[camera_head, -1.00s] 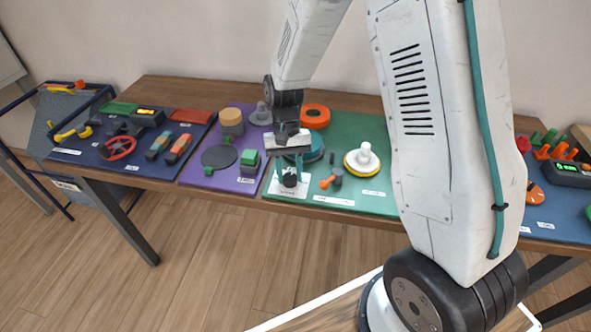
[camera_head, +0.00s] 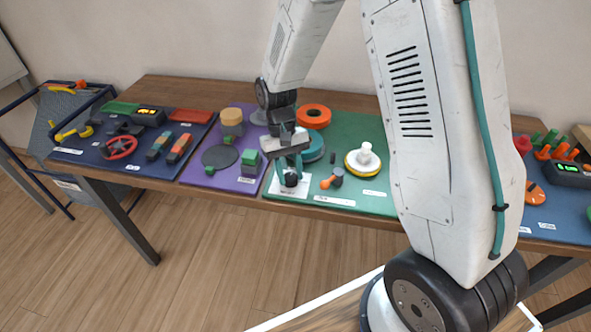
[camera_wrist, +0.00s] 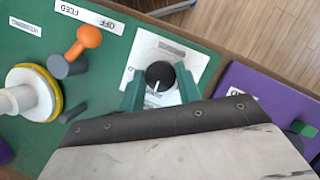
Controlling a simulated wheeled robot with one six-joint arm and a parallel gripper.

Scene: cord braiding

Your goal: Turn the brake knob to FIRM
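The black brake knob (camera_wrist: 160,74) with a white pointer line stands on a white label plate (camera_wrist: 201,62) at the front left of the green mat. In the wrist view its pointer points down, slightly left; the plate's print is too small to read. My gripper (camera_wrist: 160,80) has its two teal fingers on either side of the knob, close against it. In the head view my gripper (camera_head: 289,172) is low over the plate, and its palm is tilted, right side higher. The knob (camera_head: 291,180) shows between the fingertips.
An orange-handled lever (camera_head: 332,179) stands just right of the plate, with a white-and-yellow spool (camera_head: 362,160) beyond. An orange ring (camera_head: 313,116) and a teal disc lie behind my gripper. A purple mat (camera_head: 207,178) with a green block (camera_head: 250,158) is to the left.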

